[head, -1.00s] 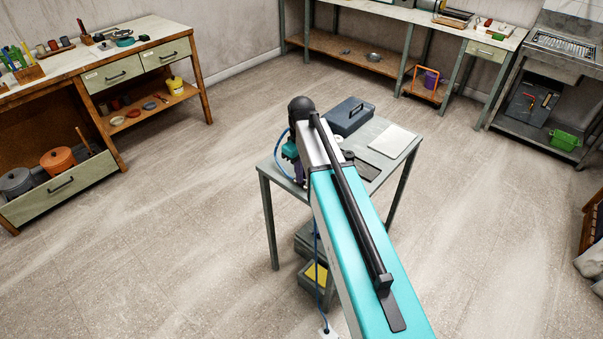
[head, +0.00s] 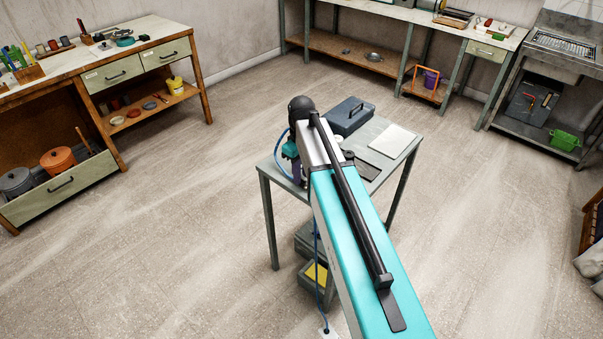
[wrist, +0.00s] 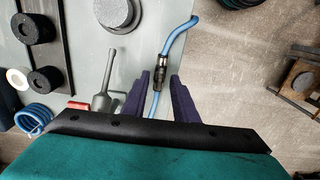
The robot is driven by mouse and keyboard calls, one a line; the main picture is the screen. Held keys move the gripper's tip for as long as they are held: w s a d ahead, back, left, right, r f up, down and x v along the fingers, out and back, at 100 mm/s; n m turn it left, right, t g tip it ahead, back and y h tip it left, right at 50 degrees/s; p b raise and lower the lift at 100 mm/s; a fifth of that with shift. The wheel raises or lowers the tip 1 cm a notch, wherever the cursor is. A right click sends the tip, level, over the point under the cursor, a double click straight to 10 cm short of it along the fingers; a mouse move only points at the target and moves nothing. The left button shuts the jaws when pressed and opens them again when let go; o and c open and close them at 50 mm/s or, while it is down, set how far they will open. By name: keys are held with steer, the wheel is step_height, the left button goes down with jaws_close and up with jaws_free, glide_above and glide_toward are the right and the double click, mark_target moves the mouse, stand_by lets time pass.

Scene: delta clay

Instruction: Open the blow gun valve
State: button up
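In the wrist view a thin blue hose (wrist: 182,33) runs down past the table edge and carries a dark inline fitting (wrist: 161,70), which looks like the valve. My gripper (wrist: 161,76) is open, with its two purple fingers apart on either side of the hose. The fitting sits between and just beyond the fingertips. I cannot tell whether either finger touches it, nor which way its handle is turned. A grey nozzle-like tool (wrist: 104,88) with a red part (wrist: 77,105) lies left of the fingers. In the head view my arm mostly hides the gripper.
The small grey table (head: 372,130) bears a dark lidded box (head: 350,115) and a white sheet (head: 392,141). In the wrist view, black rings (wrist: 45,80), a grey disc (wrist: 115,12) and a blue coil (wrist: 34,118) lie left. Open floor surrounds the table.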

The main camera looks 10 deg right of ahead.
step_height(320, 180, up, 14)
steer(key=b, duration=0.2)
steer(key=shift+f, duration=0.15)
stand_by(0.6)
stand_by(0.4)
